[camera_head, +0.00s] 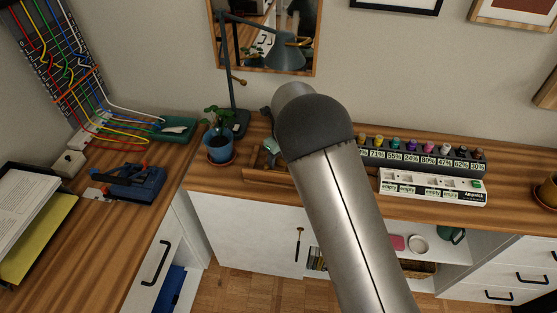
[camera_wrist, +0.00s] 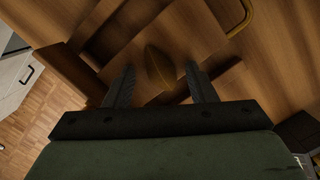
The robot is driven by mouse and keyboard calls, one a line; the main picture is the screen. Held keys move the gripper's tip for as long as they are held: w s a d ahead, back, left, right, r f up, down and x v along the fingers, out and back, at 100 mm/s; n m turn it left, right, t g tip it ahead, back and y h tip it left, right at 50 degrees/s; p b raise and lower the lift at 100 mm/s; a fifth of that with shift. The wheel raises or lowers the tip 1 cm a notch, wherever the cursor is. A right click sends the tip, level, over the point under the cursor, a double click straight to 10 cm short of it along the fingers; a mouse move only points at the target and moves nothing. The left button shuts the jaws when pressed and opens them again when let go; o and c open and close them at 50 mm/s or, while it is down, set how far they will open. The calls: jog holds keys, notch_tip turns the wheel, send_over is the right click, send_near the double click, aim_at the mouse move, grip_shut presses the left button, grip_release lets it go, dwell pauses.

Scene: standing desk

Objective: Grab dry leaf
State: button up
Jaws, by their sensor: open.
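The dry leaf (camera_wrist: 159,68) is a brown, pointed oval on a wooden surface in the wrist view. My gripper (camera_wrist: 161,74) is open, with one dark finger on each side of the leaf and a gap to each. I cannot tell how far the fingertips are above the wood. In the head view my arm hides the gripper and the leaf. A green plant (camera_head: 214,117) in a blue pot (camera_head: 219,147) stands on the desk left of my arm.
A wooden tray (camera_head: 254,176) lies partly behind my arm. A dark desk lamp (camera_head: 229,80) stands behind the plant. In the wrist view, raised wooden edges surround the leaf.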

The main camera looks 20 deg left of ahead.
jog(key=c, duration=1.1)
jog(key=shift+r, duration=0.15)
